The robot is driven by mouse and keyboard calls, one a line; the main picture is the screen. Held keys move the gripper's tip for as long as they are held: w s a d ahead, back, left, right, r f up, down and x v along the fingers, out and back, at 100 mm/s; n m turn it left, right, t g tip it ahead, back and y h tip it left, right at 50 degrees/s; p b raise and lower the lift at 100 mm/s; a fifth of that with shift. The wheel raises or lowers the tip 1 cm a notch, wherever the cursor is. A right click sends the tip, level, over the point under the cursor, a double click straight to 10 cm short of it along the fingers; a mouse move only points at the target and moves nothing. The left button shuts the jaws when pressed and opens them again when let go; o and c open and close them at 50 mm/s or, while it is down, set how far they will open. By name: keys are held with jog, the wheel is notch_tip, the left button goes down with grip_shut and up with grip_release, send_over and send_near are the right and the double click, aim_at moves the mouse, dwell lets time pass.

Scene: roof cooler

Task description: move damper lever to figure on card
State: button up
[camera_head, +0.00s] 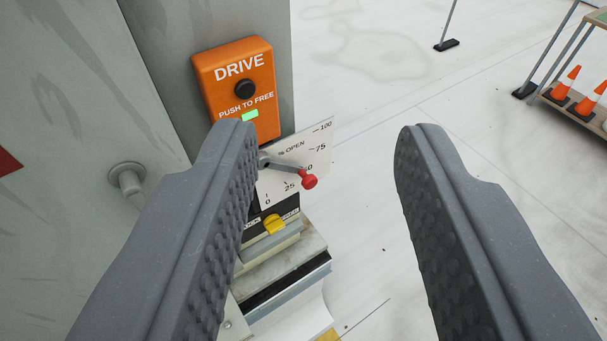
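The damper lever (288,167) is a grey arm with a red knob (309,182) at its end. It points right and slightly down over the white "% OPEN" scale plate (295,148), which is marked 0, 25, 75 and 100. The knob end lies by a mark partly covered by the lever, between 25 and 75. My gripper (325,135) is open, with one finger on each side of the picture. The lever and knob show between the fingers, and nothing is held. The left finger hides part of the plate and the lever's pivot side. No card with a figure is recognisable.
Traffic cones (566,82) stand on a shelf at right. The pale roof right of the scale is clear.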

jog(key=shift+o, duration=0.4)
jog(key=w+d+f+t+h, duration=0.1)
jog(key=w+d+f+h, duration=0.2)
jog(key=w+d, duration=0.6)
jog(key=shift+w+f+m, duration=0.3)
jog(key=shift+w+f, duration=0.05)
jog(key=shift+f, duration=0.45)
jog(key=w+d+f+n+t, duration=0.1)
jog(key=w+d+f+n, duration=0.1)
jog(key=w+d+f, duration=0.25)
jog(key=n+g+y+b, duration=0.1)
jog(key=n+g+y, duration=0.35)
jog(key=y, duration=0.95)
send_near(312, 186)
jog(key=shift+n+t, duration=0.65)
jog(key=shift+t, duration=0.2)
jog(key=x, duration=0.3)
jog(key=f+b+x, duration=0.1)
jog(key=x, duration=0.7)
jog(key=shift+s+a+f, duration=0.1)
jog(key=shift+a+f, duration=0.05)
jog(key=shift+a, duration=0.1)
